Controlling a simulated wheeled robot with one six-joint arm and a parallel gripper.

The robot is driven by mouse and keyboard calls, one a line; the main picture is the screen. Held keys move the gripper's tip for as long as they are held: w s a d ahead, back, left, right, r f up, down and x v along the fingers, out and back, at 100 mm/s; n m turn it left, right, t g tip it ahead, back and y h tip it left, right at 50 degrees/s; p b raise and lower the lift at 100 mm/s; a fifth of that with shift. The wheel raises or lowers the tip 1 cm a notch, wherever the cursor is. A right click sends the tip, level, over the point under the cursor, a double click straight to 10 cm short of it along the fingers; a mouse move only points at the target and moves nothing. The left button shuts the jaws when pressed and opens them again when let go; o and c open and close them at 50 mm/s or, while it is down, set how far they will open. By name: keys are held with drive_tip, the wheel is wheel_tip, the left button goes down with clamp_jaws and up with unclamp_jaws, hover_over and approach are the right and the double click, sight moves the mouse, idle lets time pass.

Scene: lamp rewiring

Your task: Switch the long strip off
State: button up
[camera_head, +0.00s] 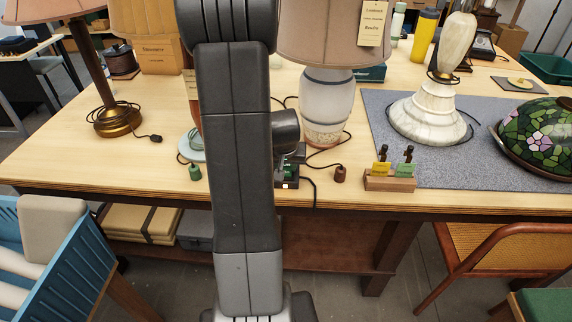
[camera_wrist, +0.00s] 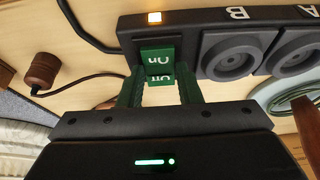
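The long strip (camera_wrist: 188,30) is a black power strip in the wrist view, with round sockets marked B and A. Its green rocker switch (camera_wrist: 157,58) carries On and Off lettering, upside down in this view. A small orange light (camera_wrist: 154,17) beside the switch is lit. My gripper (camera_wrist: 161,82) has its two green fingers apart with nothing held between them. They are close in front of the switch, one towards each side; I cannot tell if they touch it. In the head view my arm hides most of the strip; one end (camera_head: 288,184) shows.
A brown plug (camera_wrist: 40,70) with a cord lies beside the strip. A white-grey lamp (camera_head: 326,105) stands behind it on the table. A green plug (camera_head: 195,173) lies to the left.

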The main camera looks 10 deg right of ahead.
sight(286, 173)
drive_tip(key=c, duration=0.4)
drive_tip(key=g+p, duration=0.1)
drive_tip(key=p, duration=0.2)
drive_tip(key=shift+w+r, duration=0.15)
drive_tip(key=shift+r, duration=0.25)
drive_tip(key=shift+w+d+f+g+y+p, duration=0.1)
drive_tip(key=shift+w+f+g+y+p, duration=0.1)
drive_tip(key=shift+g+p, duration=0.35)
drive_tip(key=shift+w+d+f+g+y+p, duration=0.1)
drive_tip(key=shift+g+y+p, duration=0.15)
drive_tip(key=shift+p, duration=0.55)
drive_tip(key=o, duration=1)
drive_tip(key=shift+c, duration=0.2)
wheel_tip(286, 173, up, 14)
drive_tip(key=s+b, duration=0.1)
drive_tip(key=s, duration=0.1)
drive_tip(key=shift+a+b, duration=0.3)
drive_tip(key=shift+b, duration=0.05)
drive_tip(key=shift+f, duration=0.15)
